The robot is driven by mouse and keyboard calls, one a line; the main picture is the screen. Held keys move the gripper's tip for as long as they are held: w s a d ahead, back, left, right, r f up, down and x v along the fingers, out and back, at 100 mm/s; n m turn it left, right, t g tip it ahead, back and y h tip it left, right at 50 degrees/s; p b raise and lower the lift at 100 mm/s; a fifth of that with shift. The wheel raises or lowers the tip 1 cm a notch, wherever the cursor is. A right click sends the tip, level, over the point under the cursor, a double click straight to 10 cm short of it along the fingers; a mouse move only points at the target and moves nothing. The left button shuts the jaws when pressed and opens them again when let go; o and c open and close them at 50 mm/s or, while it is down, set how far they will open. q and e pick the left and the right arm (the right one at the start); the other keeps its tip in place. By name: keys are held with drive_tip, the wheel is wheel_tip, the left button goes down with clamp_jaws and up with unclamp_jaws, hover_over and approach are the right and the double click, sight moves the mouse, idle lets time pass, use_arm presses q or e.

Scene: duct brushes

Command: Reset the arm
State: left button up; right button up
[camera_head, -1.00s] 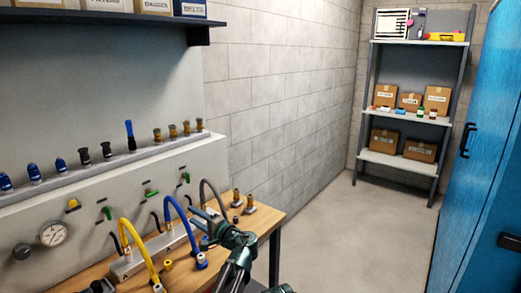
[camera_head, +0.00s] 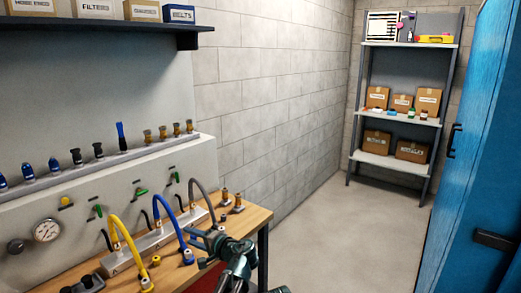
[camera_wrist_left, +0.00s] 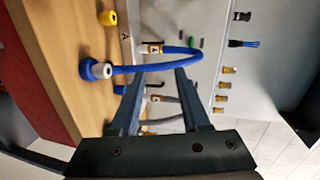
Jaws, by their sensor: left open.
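My left gripper (camera_head: 198,238) is over the wooden bench near its front right, with its jaws apart and nothing between the fingertips in the head view. In the left wrist view the two fingers (camera_wrist_left: 159,74) reach up from the bottom, apart, with the blue hose (camera_wrist_left: 140,69) crossing just beyond their tips. I cannot tell whether they touch it. The blue hose (camera_head: 166,217) arcs from the manifold block to the bench, its loose collared end (camera_wrist_left: 102,69) lying left of the fingers. My right gripper is not in view.
A yellow hose (camera_head: 126,237) and a grey hose (camera_head: 202,196) also arc from the manifold (camera_head: 155,242). Several brushes, one blue (camera_head: 121,136), stand on the panel ledge. Brass fittings (camera_head: 225,197) stand at the bench's right. Open floor (camera_head: 330,235) lies beyond, before the shelf rack (camera_head: 400,44).

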use_arm(q)
drive_tip(key=s+d+f+g+h+p, duration=0.1)
drive_tip(key=s+d+f+g+h, duration=0.2)
drive_tip(key=s, duration=0.6)
drive_tip(key=s+d+f+n+g+h+p, duration=0.1)
drive_tip(key=s+d+f+g+h, duration=0.2)
drive_tip(key=s+d, duration=0.4)
drive_tip(key=s+d+f+n+g+h+p, duration=0.1)
drive_tip(key=s+d+f+h, duration=0.4)
drive_tip(key=s, duration=0.6)
wheel_tip(320, 180, down, 2)
drive_tip(key=shift+s+d+f+g+h+p, duration=0.1)
drive_tip(key=shift+s+d+g+h+p, duration=0.35)
drive_tip(key=shift+g, duration=0.65)
